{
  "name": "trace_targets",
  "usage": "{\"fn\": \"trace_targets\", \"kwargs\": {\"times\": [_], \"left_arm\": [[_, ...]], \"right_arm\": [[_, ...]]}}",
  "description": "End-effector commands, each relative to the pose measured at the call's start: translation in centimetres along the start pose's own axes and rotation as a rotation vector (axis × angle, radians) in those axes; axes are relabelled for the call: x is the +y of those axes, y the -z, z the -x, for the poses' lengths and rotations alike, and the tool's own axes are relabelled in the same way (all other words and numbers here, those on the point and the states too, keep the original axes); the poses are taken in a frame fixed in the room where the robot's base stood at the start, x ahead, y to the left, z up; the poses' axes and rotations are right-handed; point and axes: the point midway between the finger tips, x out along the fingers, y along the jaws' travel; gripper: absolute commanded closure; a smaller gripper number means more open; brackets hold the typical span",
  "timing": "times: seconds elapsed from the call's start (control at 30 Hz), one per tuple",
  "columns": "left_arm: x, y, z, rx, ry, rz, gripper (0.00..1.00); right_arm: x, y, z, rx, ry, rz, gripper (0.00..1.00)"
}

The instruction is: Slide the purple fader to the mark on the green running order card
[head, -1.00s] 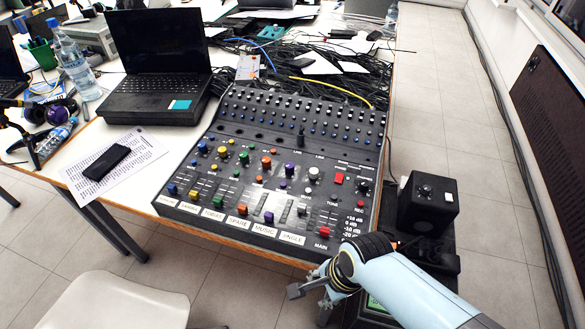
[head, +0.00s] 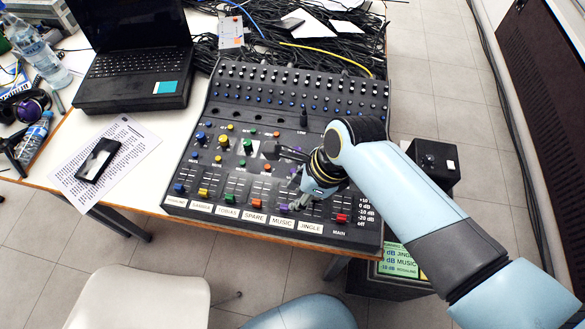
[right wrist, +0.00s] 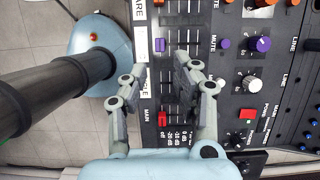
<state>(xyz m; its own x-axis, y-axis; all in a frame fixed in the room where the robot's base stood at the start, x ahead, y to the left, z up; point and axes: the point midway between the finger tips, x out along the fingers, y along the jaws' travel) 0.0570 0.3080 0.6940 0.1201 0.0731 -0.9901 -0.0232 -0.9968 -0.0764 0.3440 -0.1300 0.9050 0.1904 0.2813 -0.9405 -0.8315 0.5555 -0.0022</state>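The purple fader (head: 284,209) sits low in its slot above the MUSIC label on the black mixing desk (head: 228,88). The right wrist view also shows it (right wrist: 160,45). My right gripper (head: 283,178) is over the lower right of the desk, fingers apart and empty. In the right wrist view the fingers (right wrist: 161,68) straddle the slots beside the purple fader, which is just beyond the fingertips. My left gripper is not in view.
An orange fader (head: 257,204) and a red fader (head: 341,217) stand on either side. Knobs rise behind the slots. A laptop (head: 130,65), a phone (head: 98,160) and bottles are at left; cables lie behind. A black box (head: 434,160) stands right of the desk.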

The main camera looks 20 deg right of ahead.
Motion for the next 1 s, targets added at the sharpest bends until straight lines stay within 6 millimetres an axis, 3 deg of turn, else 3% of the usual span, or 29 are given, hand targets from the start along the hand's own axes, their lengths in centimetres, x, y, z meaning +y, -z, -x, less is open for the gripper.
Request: {"fn": "trace_targets", "kwargs": {"times": [0.17,0.3,0.5,0.7,0.93,1.0], "left_arm": [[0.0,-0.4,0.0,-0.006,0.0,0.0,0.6],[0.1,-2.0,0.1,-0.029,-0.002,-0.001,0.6],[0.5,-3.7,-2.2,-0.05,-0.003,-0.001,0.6],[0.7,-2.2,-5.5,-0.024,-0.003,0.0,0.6],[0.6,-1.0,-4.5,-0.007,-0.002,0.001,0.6],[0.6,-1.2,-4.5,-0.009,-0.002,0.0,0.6]], "right_arm": [[0.1,-0.1,-0.9,0.0,-0.004,-0.009,0.71],[0.1,-0.1,-2.6,0.0,-0.004,-0.007,0.71],[0.1,0.0,-6.1,-0.003,-0.002,-0.007,0.71],[0.1,0.2,-8.8,-0.001,-0.002,-0.007,0.71],[0.2,0.0,-8.0,0.001,-0.006,-0.008,1.0],[0.3,0.1,-8.0,0.002,-0.007,-0.008,1.0]]}}
